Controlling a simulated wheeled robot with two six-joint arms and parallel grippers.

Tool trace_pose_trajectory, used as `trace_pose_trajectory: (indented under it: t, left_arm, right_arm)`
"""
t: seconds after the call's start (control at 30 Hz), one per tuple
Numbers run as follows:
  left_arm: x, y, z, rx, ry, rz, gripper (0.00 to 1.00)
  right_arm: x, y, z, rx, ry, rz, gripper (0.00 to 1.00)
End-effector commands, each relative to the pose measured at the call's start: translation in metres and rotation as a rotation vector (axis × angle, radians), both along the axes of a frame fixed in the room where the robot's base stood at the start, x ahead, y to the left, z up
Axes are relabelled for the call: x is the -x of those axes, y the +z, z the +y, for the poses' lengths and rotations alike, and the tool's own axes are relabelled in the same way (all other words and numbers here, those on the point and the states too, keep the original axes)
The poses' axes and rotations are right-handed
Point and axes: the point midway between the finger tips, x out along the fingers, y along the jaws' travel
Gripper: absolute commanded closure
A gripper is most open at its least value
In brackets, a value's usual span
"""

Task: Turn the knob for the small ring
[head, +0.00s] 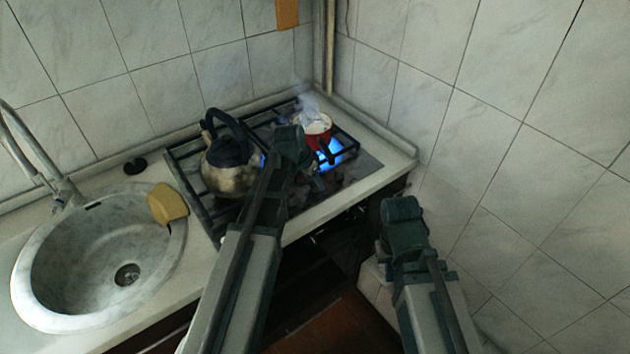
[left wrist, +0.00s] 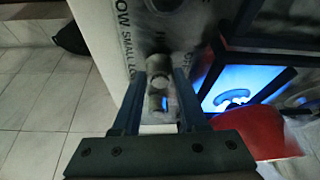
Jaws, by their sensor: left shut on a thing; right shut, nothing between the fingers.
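In the left wrist view a pale metallic knob (left wrist: 158,88) sits between the two fingers of my left gripper (left wrist: 156,80), which is shut on it. Partly visible lettering beside it includes "LOW" and "SMALL". In the head view my left gripper (head: 312,178) is at the front right of the stove (head: 362,165); its own arm hides the knob there. Blue flame (head: 330,155) burns under a red pot (head: 323,139) at the stove's right. My right gripper (head: 402,210) is shut and empty, right of the stove front, in front of the tiled wall.
A metal kettle (head: 222,175) with a dark handle stands on the stove's left part. Steam rises above the red pot, which also shows close to my left gripper in the left wrist view (left wrist: 262,132).

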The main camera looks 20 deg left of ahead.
Motion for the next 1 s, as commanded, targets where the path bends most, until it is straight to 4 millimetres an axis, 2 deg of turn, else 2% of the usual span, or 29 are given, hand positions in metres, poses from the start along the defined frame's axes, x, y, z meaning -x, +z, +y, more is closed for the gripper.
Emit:
trace_pose_trajectory:
  t: [0.6,1.0]
  left_arm:
    - [-0.0048,0.0,0.0032,0.0,-0.57,0.001,1.0]
    - [-0.0053,0.0,0.0034,0.0,-0.835,0.0,1.0]
  right_arm:
    - [0.0,0.0,0.0,0.0,0.0,0.0,1.0]
    - [0.0,0.0,0.0,0.0,0.0,0.0,1.0]
